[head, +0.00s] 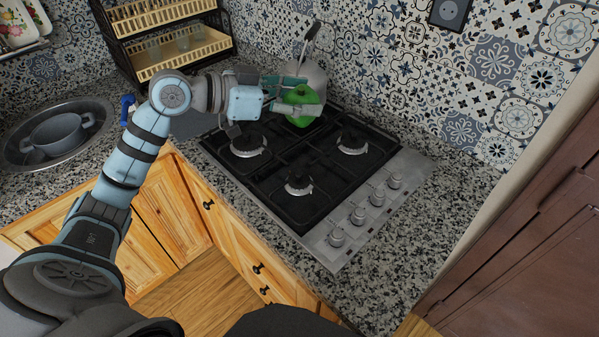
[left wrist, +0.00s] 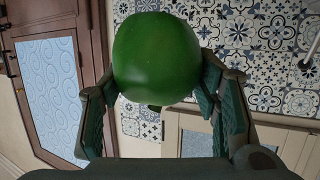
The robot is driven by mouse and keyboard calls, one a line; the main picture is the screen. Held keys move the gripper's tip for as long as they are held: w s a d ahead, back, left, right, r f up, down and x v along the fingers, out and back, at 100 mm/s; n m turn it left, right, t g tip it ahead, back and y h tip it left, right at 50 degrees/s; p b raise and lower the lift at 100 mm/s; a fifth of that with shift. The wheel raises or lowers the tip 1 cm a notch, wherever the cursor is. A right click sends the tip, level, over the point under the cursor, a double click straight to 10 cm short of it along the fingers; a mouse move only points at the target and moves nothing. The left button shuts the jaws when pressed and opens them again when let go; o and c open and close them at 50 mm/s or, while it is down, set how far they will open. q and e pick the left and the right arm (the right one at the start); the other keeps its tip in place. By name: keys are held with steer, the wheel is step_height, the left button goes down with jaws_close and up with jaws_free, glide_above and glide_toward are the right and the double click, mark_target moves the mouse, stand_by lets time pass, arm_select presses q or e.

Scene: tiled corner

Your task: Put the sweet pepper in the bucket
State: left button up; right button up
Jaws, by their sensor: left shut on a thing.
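The green sweet pepper (head: 300,97) is held by my left gripper (head: 298,96) above the back of the stove. In the left wrist view the sweet pepper (left wrist: 156,58) is a large round green shape between the two fingers of my left gripper (left wrist: 160,95). A grey vessel (head: 313,76) with a raised dark handle stands just behind the pepper, partly hidden by it. I cannot tell for sure whether this vessel is the bucket. My right gripper is not in view.
A black gas stove (head: 268,186) with several knobs lies under the left gripper. A grey pot (head: 58,134) stands in the round sink (head: 96,103) at left. A dark rack (head: 127,50) with yellow baskets stands at the back. The speckled counter (head: 395,248) is clear at right.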

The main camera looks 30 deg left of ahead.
arm_select(q)
steer(key=shift+s+a+f+b, duration=0.15)
steer(key=shift+f+b, duration=0.4)
steer(key=shift+f, duration=2.7)
steer(key=shift+s+d+f+b, duration=0.15)
steer(key=shift+f+b, duration=0.4)
steer(key=shift+f, duration=2.7)
steer(key=shift+s+a+f+b, duration=0.15)
steer(key=shift+f+b, duration=0.4)
steer(key=shift+f, duration=2.7)
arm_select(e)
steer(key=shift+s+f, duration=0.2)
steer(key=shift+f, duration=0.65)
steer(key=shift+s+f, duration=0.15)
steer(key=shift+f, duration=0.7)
arm_select(q)
steer(key=o, duration=1.2)
steer(key=shift+r, duration=0.1)
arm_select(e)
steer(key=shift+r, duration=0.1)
